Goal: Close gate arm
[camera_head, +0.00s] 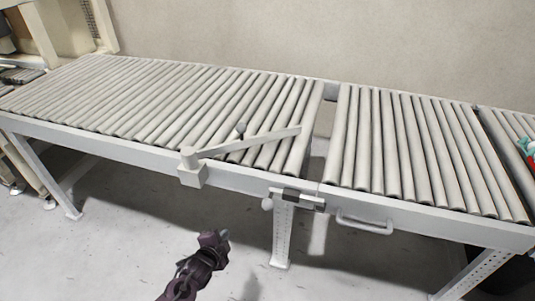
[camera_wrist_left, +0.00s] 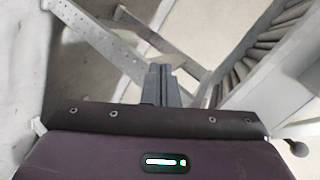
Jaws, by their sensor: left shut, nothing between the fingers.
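The gate arm (camera_head: 250,142) is a light grey bar on a square post (camera_head: 190,168) at the front edge of the roller conveyor. It reaches from the post to the right and back, slanting over the rollers, with a small knob or lever near its middle. My left gripper (camera_head: 215,238) is below and in front of the conveyor, near the post but apart from it. Its fingers (camera_wrist_left: 161,78) are shut and empty in the left wrist view. The gate arm cannot be clearly made out there. My right gripper is not in view.
The conveyor has a left section (camera_head: 130,100) and a right section (camera_head: 420,150) with a narrow gap between. A latch block (camera_head: 298,198) and a handle (camera_head: 365,225) stick out from the front rail. Legs (camera_head: 283,235) stand below. Red and teal items (camera_head: 527,148) show at the right edge.

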